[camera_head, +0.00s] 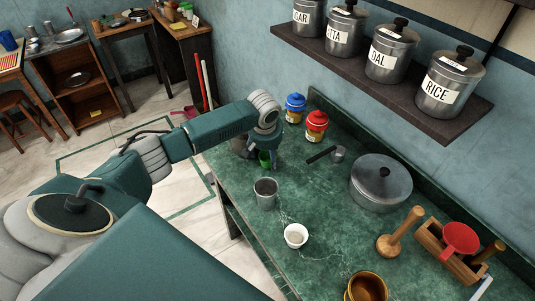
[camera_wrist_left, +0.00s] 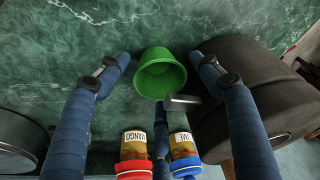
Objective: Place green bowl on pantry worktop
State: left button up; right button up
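The small green bowl (camera_head: 265,158) shows in the head view just below my left gripper (camera_head: 255,150), near the left end of the green marble worktop (camera_head: 225,180). In the left wrist view the bowl (camera_wrist_left: 160,75) lies between the two blue fingers of my left gripper (camera_wrist_left: 160,58), its opening toward the camera. The fingers stand apart on either side of the bowl, with a narrow gap visible at each tip. The bowl appears to be at the worktop surface; its base is hidden. My right gripper is not in view.
A blue-lidded jar (camera_head: 294,108) and a red-lidded jar (camera_head: 316,126) stand behind the gripper. A grey metal cup (camera_head: 265,193), white bowl (camera_head: 296,235) and large lidded pot (camera_head: 381,183) stand on the worktop. A shelf (camera_head: 385,80) with canisters hangs above.

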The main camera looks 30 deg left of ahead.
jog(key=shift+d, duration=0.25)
pick_arm(q)
jog(key=shift+r, duration=0.5)
jog(key=b+v, duration=0.1)
jog(key=v, duration=1)
jog(key=shift+s+r, duration=0.15)
jog(key=shift+r, duration=0.05)
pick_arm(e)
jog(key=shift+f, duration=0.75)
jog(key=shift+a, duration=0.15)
pick_arm(q)
jog(key=shift+f, duration=0.1)
